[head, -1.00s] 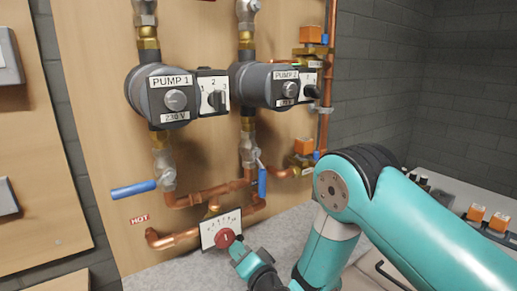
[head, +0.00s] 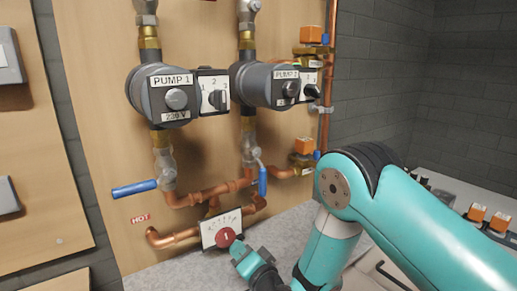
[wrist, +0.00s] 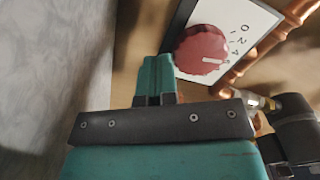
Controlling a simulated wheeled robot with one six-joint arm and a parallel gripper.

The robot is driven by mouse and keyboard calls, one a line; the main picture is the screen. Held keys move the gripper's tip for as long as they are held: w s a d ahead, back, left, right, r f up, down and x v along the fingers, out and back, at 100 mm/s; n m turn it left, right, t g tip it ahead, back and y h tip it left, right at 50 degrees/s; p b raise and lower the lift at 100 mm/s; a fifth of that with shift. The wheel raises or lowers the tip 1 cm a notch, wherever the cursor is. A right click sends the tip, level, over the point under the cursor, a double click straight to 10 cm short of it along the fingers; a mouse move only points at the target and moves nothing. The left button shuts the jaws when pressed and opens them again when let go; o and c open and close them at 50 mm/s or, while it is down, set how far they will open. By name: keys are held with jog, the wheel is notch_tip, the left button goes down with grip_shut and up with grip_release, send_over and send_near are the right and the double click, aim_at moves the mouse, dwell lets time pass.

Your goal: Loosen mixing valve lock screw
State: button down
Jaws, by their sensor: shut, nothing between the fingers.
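The mixing valve has a white scale plate (head: 208,227) and a round red knob (head: 226,237), low on the wooden panel. In the wrist view the red knob (wrist: 203,52) shows a white pointer mark, and the scale plate (wrist: 238,20) shows printed numbers. My gripper (head: 237,248) is shut and empty, just below and right of the knob in the head view. In the wrist view my gripper (wrist: 158,62) has its fingers together, beside the knob's left edge. I cannot tell whether they touch it. I cannot make out the lock screw in either view.
Copper pipes (head: 183,236) run around the valve. A blue-handled lever (head: 134,189) sticks out left, and another blue handle (head: 262,181) hangs above the valve. Two pumps (head: 167,93) (head: 265,83) sit higher up. A grey surface (head: 180,277) lies below.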

jog(key=shift+w+d, duration=0.1)
jog(key=shift+w, duration=0.35)
jog(key=shift+s, duration=0.15)
dwell(0.3)
jog(key=shift+s+a+f+p, duration=0.1)
jog(key=shift+a+f+p, duration=0.1)
jog(key=shift+p, duration=0.15)
jog(key=b, duration=0.2)
jog(key=f+b, duration=0.1)
jog(key=b, duration=0.1)
jog(key=shift+s+f, duration=0.15)
jog(key=shift+s, duration=0.1)
jog(key=b+v, duration=0.3)
jog(key=b, duration=0.3)
jog(key=shift+s+d, duration=0.2)
jog(key=shift+s+d+r+b, duration=0.35)
jog(key=shift+s+b, duration=0.25)
jog(key=shift+b, duration=0.3)
jog(key=shift+r, duration=0.15)
